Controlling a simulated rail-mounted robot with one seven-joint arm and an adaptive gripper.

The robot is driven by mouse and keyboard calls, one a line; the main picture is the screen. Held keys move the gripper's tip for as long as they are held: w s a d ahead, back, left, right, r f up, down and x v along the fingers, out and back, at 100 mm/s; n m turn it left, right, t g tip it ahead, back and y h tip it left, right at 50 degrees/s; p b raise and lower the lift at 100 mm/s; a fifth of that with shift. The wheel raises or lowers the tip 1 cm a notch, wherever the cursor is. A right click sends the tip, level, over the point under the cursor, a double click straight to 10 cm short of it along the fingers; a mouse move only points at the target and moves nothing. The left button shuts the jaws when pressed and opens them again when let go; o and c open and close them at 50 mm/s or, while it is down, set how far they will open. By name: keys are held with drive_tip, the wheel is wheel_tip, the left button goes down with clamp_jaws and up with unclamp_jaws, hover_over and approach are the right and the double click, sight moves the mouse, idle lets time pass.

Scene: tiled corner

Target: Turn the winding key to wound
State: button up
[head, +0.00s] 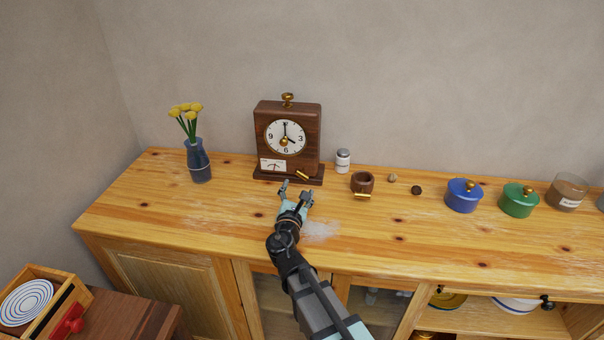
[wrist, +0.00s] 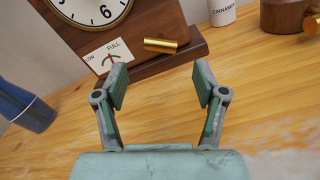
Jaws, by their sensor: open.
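A dark wooden clock (head: 288,112) stands upright on the counter against the wall, with a white dial (head: 285,131). A LOW–FULL gauge card (head: 271,165) sits at its lower left front; it also shows in the wrist view (wrist: 109,55). A brass bar (head: 302,174), which looks like the winding key, is at the lower right front; it appears as a short, nearly level cylinder in the wrist view (wrist: 160,45). A brass knob (head: 284,141) is on the dial. My gripper (head: 297,188) is open and empty, in front of the clock and short of the bar, with fingers either side in the wrist view (wrist: 160,80).
A vase of yellow flowers (head: 198,160) stands left of the clock. A cinnamon jar (head: 343,160) and a wooden cup-like item (head: 362,182) stand right. The counter front is clear.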

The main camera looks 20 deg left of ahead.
sight(301, 177)
drive_tip(key=w, duration=0.2)
drive_tip(key=w+a, duration=0.1)
drive_tip(key=w, duration=0.2)
drive_tip(key=w+p, duration=0.1)
drive_tip(key=w, duration=0.2)
drive_tip(key=shift+a, duration=0.25)
drive_tip(key=c, duration=1.1)
